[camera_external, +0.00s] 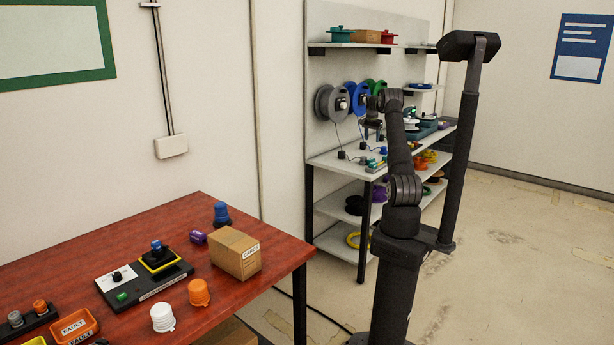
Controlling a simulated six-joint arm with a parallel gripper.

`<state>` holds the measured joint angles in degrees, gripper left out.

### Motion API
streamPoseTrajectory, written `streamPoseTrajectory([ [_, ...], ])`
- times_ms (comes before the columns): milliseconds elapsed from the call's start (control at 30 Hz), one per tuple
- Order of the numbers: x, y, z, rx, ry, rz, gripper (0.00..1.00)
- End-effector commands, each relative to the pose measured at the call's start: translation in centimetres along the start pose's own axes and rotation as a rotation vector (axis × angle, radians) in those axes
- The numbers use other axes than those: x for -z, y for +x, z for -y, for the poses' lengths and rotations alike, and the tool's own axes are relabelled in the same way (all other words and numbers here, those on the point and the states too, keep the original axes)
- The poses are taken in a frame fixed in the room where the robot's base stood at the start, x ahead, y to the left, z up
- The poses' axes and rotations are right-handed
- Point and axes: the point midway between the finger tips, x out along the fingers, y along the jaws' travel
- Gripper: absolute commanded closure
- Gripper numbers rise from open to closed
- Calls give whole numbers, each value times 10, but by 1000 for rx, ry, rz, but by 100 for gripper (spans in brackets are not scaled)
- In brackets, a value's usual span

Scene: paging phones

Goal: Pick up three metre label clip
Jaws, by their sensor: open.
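My gripper (373,132) is small and dark in this view. It hangs above the left part of the far grey bench (335,160), in front of the wall reels, with its jaws open. Several small coloured pieces (376,163) lie on the bench front below it, some of them teal. They are too small to read, so I cannot tell which one is the three metre label clip. My arm hides part of the bench to their right.
A grey reel (325,104) and a blue reel (352,92) hang on the back panel, with cables running down to the bench. Shelves with pots (340,34) are above. A red table (215,285) with a cardboard box (235,252) stands front left.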

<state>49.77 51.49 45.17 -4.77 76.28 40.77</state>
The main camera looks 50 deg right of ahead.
Motion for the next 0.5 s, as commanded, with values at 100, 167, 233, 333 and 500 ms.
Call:
streamPoseTrajectory([
  [100,0,10,5,-18,-1,-2,45],
  [167,-1,16,6,-21,-1,-2,45],
  [233,-1,28,5,-21,0,-1,45],
  [333,0,49,4,-20,-1,-1,45],
  [500,0,87,3,-20,-1,0,45],
])
